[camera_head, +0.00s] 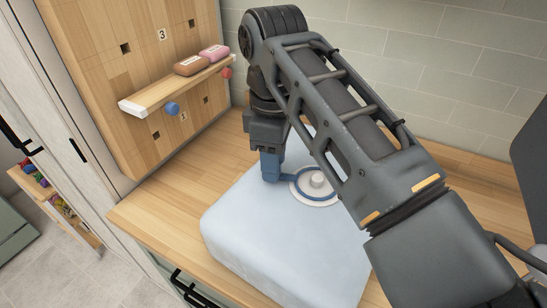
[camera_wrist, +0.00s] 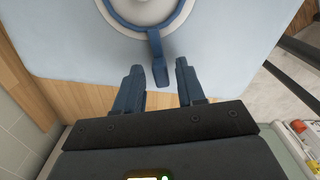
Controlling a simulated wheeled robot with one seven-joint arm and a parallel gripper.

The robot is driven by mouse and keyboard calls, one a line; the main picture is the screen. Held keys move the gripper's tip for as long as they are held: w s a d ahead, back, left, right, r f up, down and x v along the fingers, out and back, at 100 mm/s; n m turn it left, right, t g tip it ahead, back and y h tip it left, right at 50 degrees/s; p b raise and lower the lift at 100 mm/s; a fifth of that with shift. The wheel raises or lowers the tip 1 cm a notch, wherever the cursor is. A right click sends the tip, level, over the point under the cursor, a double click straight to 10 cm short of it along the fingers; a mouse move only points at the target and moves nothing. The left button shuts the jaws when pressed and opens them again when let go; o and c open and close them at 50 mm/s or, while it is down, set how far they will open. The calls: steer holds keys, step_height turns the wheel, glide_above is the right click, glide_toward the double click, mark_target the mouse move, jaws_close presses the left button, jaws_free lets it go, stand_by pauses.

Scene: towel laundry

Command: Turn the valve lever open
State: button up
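The valve is a white round disc with a blue ring (camera_head: 330,199) and a pale centre knob (camera_head: 317,181). It sits on top of a pale blue block (camera_head: 270,250). In the wrist view its blue lever (camera_wrist: 157,55) sticks out from the ring (camera_wrist: 186,12) toward my gripper (camera_wrist: 159,68). My gripper is open, with one finger on each side of the lever's end and gaps visible on both sides. In the head view my gripper (camera_head: 270,168) points down at the ring's left edge; my arm partly covers the valve.
The block stands on a wooden counter (camera_head: 150,212). A wooden board (camera_head: 130,60) at the back left carries a small shelf (camera_head: 150,98) with a brown bar (camera_head: 191,65) and a pink bar (camera_head: 214,52). Blue and red pegs stick out below. A tiled wall (camera_head: 440,70) is behind.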

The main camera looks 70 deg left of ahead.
steer(key=shift+r, duration=3.9)
